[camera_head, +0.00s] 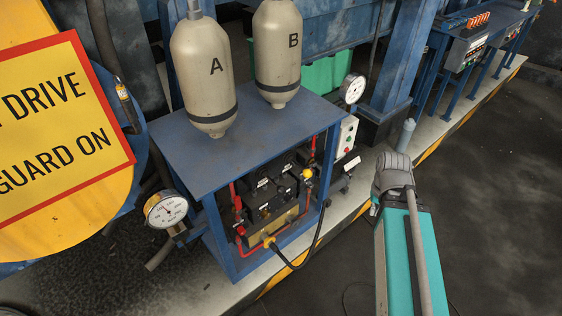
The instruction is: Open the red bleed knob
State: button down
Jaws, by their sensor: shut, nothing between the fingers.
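Inside the open blue frame stand (215,140) is a dark valve block (270,205) with small labelled fittings. Small red parts (238,204) show on its left side, along a red pipe (250,252). More red (313,146) shows at its upper right. These parts are too small to tell which is the bleed knob or how it is turned. A yellow fitting (307,173) sits at the block's right, and another yellow one is low in front. My gripper cannot be made out in this view.
Tanks A (208,75) and B (278,50) stand on the frame's top. Gauges flank it at left (166,209) and right (352,88). A black hose (300,262) loops out in front.

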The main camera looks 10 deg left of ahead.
aim_at(240, 230)
jog(key=u, duration=1.05)
jog(key=k, duration=0.85)
jog(key=u, duration=0.15)
